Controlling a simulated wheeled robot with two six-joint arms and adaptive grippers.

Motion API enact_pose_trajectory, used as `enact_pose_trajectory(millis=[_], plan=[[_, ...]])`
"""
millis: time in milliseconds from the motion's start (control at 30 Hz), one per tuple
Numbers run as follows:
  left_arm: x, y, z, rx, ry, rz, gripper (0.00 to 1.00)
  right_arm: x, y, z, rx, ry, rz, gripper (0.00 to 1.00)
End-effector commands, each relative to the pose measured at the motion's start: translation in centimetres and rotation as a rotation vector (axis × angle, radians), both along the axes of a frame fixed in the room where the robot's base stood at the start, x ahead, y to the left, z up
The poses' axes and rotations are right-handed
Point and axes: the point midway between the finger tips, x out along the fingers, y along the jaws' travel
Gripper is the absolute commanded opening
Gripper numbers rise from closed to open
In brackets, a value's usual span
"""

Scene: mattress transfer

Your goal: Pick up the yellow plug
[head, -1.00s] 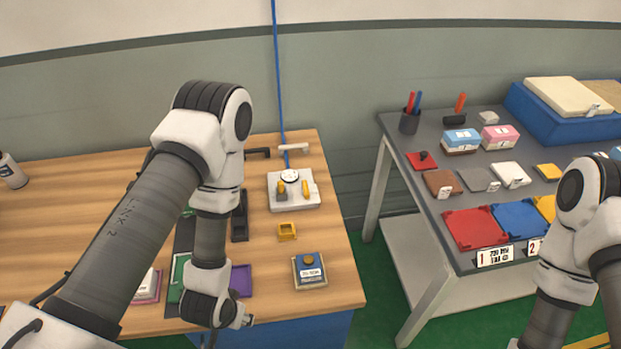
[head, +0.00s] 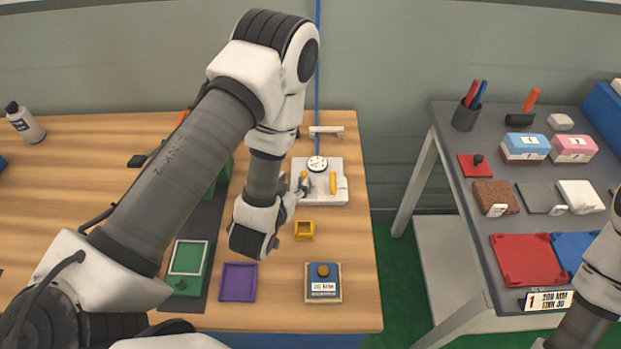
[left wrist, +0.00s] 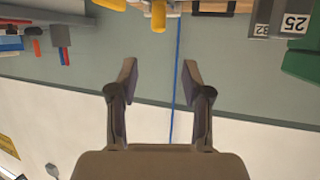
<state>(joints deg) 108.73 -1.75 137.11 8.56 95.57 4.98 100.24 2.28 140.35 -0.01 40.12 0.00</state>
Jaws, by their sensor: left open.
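A white block (head: 325,196) with a round gauge (head: 317,164) lies on the wooden table in the head view. Two upright yellow plugs stand on it, a left one (head: 305,179) and a right one (head: 333,183); I cannot tell which one is meant. My left gripper (head: 303,186) is at the block's left side, close to the left plug and partly hidden by my wrist. In the left wrist view my left gripper (left wrist: 159,68) is open with nothing between its fingers. A yellow plug (left wrist: 158,17) shows at the top edge there, beyond the fingertips. My right gripper is out of view.
A yellow square frame (head: 304,231), a purple tray (head: 239,282) and a blue block with a yellow knob (head: 323,283) lie nearer on the table. A pale handle (head: 326,131) is behind the white block. A grey table (head: 455,185) with trays stands right.

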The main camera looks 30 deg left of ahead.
Motion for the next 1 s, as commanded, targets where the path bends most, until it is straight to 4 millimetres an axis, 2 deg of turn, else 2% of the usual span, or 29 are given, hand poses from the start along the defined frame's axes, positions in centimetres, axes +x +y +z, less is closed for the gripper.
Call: enact_pose_trajectory(millis=[33, 133, 233, 467, 567, 633, 733, 900, 967, 1000], plan=[[0.0, 0.0, -1.5, 0.0, 0.0, 0.0, 0.49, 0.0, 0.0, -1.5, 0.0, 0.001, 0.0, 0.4], [0.0, 0.0, -2.3, 0.0, 0.0, 0.0, 0.49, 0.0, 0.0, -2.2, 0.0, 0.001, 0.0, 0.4], [0.7, 0.1, -2.3, -0.001, -0.001, 0.0, 0.49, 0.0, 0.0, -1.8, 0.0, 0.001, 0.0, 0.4], [3.5, 0.3, -3.2, -0.001, 0.001, -0.001, 0.49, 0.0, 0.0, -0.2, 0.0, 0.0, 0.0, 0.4], [5.3, 0.3, -3.9, 0.0, 0.0, -0.001, 0.49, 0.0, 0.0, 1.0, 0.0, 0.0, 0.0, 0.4], [6.3, 0.5, -4.5, -0.002, -0.001, 0.001, 0.49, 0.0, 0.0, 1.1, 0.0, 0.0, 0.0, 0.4], [7.1, 0.6, -5.1, -0.001, 0.001, 0.0, 0.49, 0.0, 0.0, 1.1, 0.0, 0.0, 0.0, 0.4], [7.1, 0.6, -5.2, 0.0, 0.002, 0.0, 0.49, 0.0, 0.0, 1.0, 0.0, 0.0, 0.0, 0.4], [7.1, 0.6, -5.2, 0.0, 0.002, 0.0, 0.31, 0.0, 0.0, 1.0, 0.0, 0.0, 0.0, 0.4], [7.1, 0.6, -5.2, 0.0, 0.002, 0.0, 0.17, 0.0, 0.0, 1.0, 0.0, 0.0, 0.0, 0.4]])
